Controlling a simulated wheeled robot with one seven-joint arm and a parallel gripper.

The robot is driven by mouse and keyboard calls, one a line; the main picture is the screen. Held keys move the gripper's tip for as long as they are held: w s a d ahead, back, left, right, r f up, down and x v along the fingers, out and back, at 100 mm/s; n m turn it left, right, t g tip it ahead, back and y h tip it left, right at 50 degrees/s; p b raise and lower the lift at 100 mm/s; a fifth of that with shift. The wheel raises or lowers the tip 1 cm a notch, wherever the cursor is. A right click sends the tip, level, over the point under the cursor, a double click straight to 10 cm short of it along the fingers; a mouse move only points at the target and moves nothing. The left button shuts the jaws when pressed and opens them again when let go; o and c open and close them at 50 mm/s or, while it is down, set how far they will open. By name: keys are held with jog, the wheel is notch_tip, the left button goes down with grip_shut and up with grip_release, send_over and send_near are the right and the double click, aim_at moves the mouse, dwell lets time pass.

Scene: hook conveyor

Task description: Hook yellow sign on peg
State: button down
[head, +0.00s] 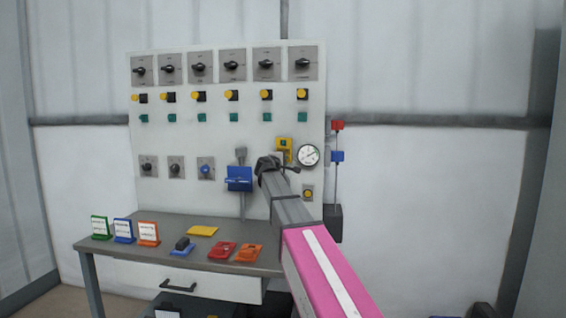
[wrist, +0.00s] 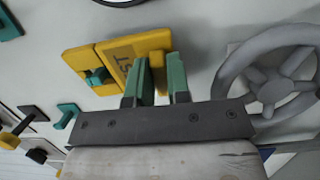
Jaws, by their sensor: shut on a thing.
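My gripper (wrist: 162,80) is shut on a yellow sign (wrist: 128,58) with dark lettering, part of it between the green fingers. In the wrist view, a yellow plate (wrist: 80,62) with a teal peg (wrist: 97,77) is on the wall board just left of the sign. The sign's edge is close to the plate; I cannot tell whether they touch or whether the peg passes through the sign. In the head view, my gripper (head: 270,163) is up at the board, beside a yellow piece (head: 284,145); I cannot tell if that is the sign or the plate.
A round gauge (head: 308,155) is close right of my gripper, and a blue box (head: 238,178) is to its left. A grey handwheel (wrist: 272,82) is right of the fingers. The table (head: 170,254) below carries small stands and coloured pieces, including a flat yellow one (head: 201,231).

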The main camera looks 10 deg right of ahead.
jog(key=shift+f, duration=0.3)
jog(key=c, duration=1)
grip_release()
jog(key=shift+r, duration=0.1)
